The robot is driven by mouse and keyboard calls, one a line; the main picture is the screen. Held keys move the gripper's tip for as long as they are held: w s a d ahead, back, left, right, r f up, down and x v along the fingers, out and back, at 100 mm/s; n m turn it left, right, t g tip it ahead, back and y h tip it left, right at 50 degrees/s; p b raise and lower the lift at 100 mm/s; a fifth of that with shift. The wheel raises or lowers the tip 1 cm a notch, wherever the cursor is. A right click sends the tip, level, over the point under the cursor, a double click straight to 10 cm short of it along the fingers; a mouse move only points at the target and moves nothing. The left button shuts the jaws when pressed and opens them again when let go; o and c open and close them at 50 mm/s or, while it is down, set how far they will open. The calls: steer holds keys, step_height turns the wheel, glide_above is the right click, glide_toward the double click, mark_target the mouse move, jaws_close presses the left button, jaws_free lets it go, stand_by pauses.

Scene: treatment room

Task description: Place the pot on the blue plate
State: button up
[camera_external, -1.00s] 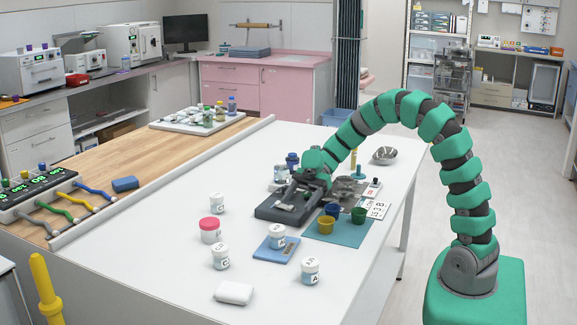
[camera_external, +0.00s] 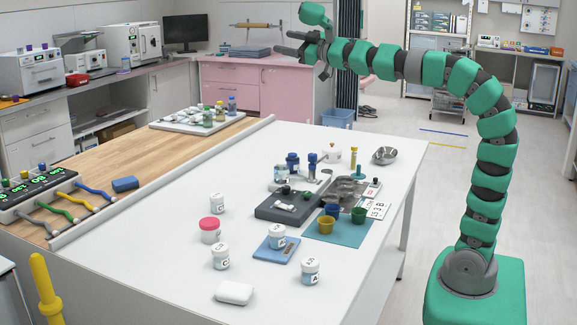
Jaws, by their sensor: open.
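A squat pot with a pink lid (camera_external: 210,230) stands upright on the white table, left of the blue plate. The small flat blue plate (camera_external: 262,254) lies near the table's middle front, with a white-lidded jar (camera_external: 277,237) standing on it. Similar white-lidded jars stand in front of the pot (camera_external: 220,257), behind it (camera_external: 217,203) and right of the plate (camera_external: 310,271); which one the task calls the pot is not certain. My gripper (camera_external: 287,43) is open and empty, raised high above the far end of the table, well away from the pot and plate.
A dark grey block (camera_external: 275,213) with small items sits behind the plate. A teal mat (camera_external: 340,236) holds blue, yellow and green cups. A white block (camera_external: 234,292) lies in front. Dark blue bottles (camera_external: 293,163) and a metal bowl (camera_external: 385,155) stand farther back.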

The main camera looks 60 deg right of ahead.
steer(key=s+a+m+g, duration=0.2)
steer(key=s, duration=0.6)
steer(key=s+a+m+g, duration=0.2)
steer(key=s+a+m, duration=0.1)
steer(key=s, duration=0.4)
steer(key=shift+s+a+r+y, duration=0.25)
steer(key=shift+s+r+y, duration=0.05)
steer(key=shift+s+r, duration=0.1)
